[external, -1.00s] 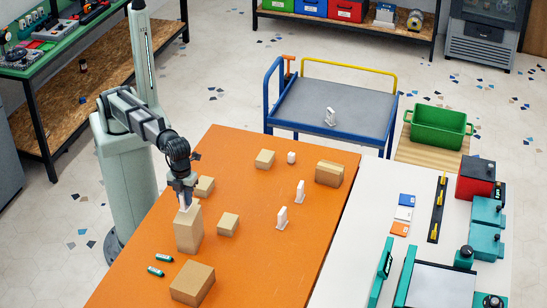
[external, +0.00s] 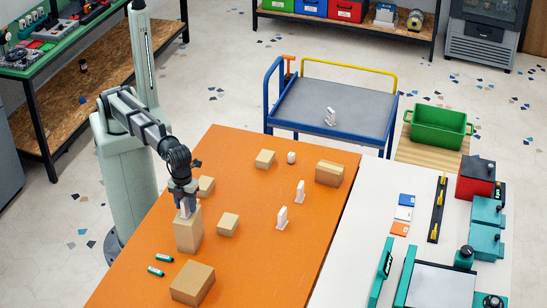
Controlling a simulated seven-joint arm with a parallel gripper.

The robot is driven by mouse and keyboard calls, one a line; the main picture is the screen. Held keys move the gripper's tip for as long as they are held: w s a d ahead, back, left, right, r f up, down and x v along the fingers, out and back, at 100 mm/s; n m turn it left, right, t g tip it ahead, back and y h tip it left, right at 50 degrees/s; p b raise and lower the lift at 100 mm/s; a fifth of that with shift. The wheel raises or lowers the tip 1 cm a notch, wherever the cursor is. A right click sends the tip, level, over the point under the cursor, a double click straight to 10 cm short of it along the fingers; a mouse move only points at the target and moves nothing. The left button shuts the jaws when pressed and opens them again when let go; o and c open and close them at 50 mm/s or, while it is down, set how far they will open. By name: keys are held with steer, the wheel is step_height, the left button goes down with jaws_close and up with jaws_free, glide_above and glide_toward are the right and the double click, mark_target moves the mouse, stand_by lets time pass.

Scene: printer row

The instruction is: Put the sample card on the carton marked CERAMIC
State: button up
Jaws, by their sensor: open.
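My gripper (external: 186,207) is open, pointing down right over the top of the tall carton (external: 188,234) on the orange table. A small white piece shows between or just below the fingers, at the carton's top. I cannot tell whether it is the sample card, or whether it touches the carton. Other brown cartons stand on the table: a large one at the front (external: 192,283), a small one (external: 228,224) to the right, one behind the gripper (external: 206,186), one further back (external: 265,159) and a taped one (external: 329,173) at the far right. No CERAMIC marking is legible.
White upright stands (external: 282,218) (external: 300,191) and a small white object (external: 291,158) stand on the orange table (external: 255,260). Blue, white and orange flat cards (external: 404,213) lie on the white table.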

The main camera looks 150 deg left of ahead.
step_height(320, 180, up, 12)
steer(key=shift+r, duration=0.15)
stand_by(0.6)
stand_by(0.4)
